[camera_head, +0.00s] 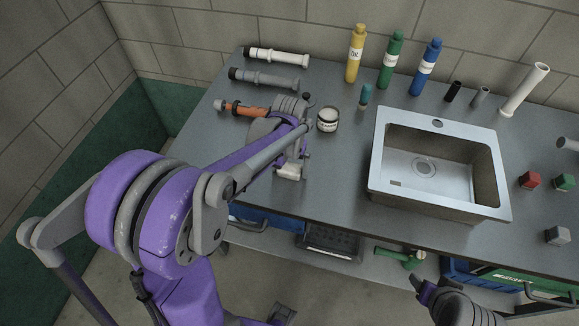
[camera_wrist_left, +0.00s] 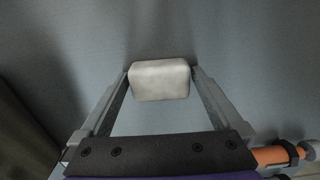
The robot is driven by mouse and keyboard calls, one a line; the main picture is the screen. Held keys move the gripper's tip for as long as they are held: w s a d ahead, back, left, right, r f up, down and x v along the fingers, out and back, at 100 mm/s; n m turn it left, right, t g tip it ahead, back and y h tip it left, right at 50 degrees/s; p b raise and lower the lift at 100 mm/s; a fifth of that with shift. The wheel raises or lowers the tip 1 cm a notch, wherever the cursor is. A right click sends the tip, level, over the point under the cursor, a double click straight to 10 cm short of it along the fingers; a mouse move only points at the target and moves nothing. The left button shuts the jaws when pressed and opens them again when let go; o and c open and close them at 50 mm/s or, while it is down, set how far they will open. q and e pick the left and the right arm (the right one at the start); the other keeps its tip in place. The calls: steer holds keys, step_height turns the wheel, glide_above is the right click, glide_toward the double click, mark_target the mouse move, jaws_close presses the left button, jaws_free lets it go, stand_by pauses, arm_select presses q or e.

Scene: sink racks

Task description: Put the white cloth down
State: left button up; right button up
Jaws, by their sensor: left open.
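The white cloth (camera_wrist_left: 159,80) is a small, pale folded block between the two fingertips of my left gripper (camera_wrist_left: 160,76) in the left wrist view. The fingers are spread wide, one at each end of the cloth; whether they touch it I cannot tell. In the head view the cloth (camera_head: 289,172) shows small and pale below the left gripper, at the grey worktop (camera_head: 335,185), left of the sink. The arm partly hides this spot. Part of my right arm and gripper (camera_head: 428,291) shows at the lower right edge; its fingers are unclear.
An orange-and-grey pipe piece (camera_head: 245,109) lies close to the left gripper. Yellow (camera_head: 355,55), green (camera_head: 391,60) and blue (camera_head: 426,68) bottles stand at the back. The worktop's front left is clear.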

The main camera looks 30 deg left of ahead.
mark_target(290, 167)
arm_select(q)
steer(key=shift+r, duration=0.3)
step_height(290, 167, up, 10)
steer(key=r+p, duration=0.1)
steer(key=s+d+f+m+t, duration=0.1)
steer(key=s+d+f+t, duration=0.1)
steer(key=s, duration=0.5)
steer(key=s+d+f+m+t, duration=0.1)
steer(key=s+d+f+t, duration=0.2)
steer(key=s, duration=0.4)
steer(key=shift+s+d+m+t, duration=0.15)
steer(key=shift+d+m+t, duration=0.15)
steer(key=shift+d, duration=0.6)
